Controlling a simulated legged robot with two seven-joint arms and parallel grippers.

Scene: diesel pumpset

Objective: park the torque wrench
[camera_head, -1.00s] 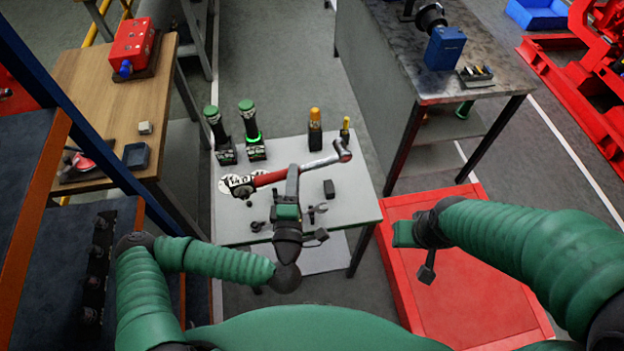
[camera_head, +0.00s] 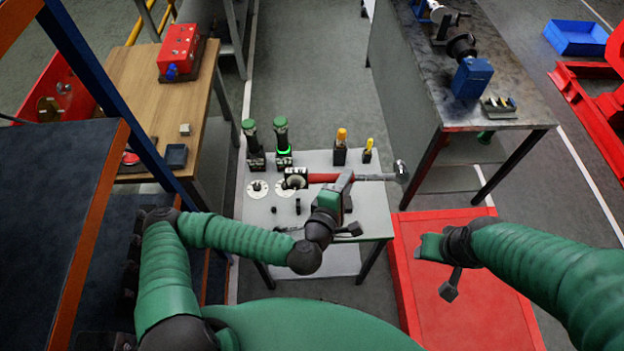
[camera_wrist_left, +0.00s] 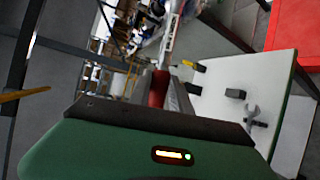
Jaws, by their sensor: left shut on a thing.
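The torque wrench (camera_head: 322,178) has a red grip and a silver shaft; it lies roughly level across the head view, above the white table (camera_head: 378,222). In the left wrist view the red grip (camera_wrist_left: 158,88) stands at the jaw, with the silver shaft running away from me. My right gripper (camera_head: 431,247) is over the red cabinet, apart from the wrench; its jaws are not clear.
Two green-topped tools (camera_head: 282,140) and two yellow-handled tools (camera_head: 341,146) stand along the table's back edge. Two white discs (camera_head: 257,189) lie at its left. A steel workbench (camera_head: 455,110) stands right, a wooden bench (camera_head: 130,85) left. The red cabinet (camera_head: 428,285) adjoins the table.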

